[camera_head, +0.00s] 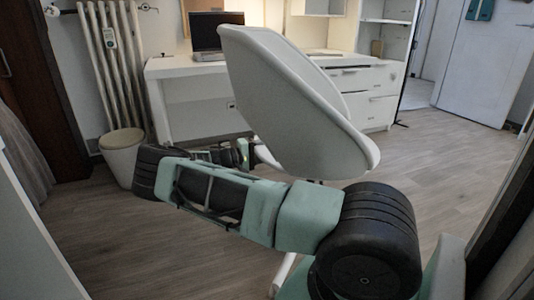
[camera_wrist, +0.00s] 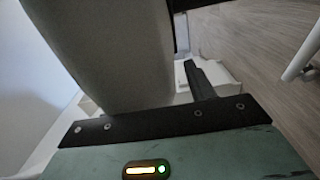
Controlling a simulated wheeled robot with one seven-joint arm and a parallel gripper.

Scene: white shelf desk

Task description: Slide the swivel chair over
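The swivel chair (camera_head: 290,95) has a pale shell and stands in the middle of the head view, its tall back toward the upper left. Part of its base is hidden behind my arm. My gripper (camera_head: 243,155) is low beside the shell's left side, small and partly hidden by my own arm. In the wrist view, a large grey surface (camera_wrist: 105,50), seemingly the chair's shell, fills the area in front of the gripper. One dark finger (camera_wrist: 200,80) shows to its right; the other finger is hidden. I cannot tell whether the gripper touches the shell.
A white desk (camera_head: 168,69) with a laptop (camera_head: 212,36) stands behind the chair, with drawers (camera_head: 375,97) at its right. A radiator (camera_head: 108,60) and a white bin (camera_head: 123,158) are at the left. Wooden floor (camera_head: 450,165) lies open at the right.

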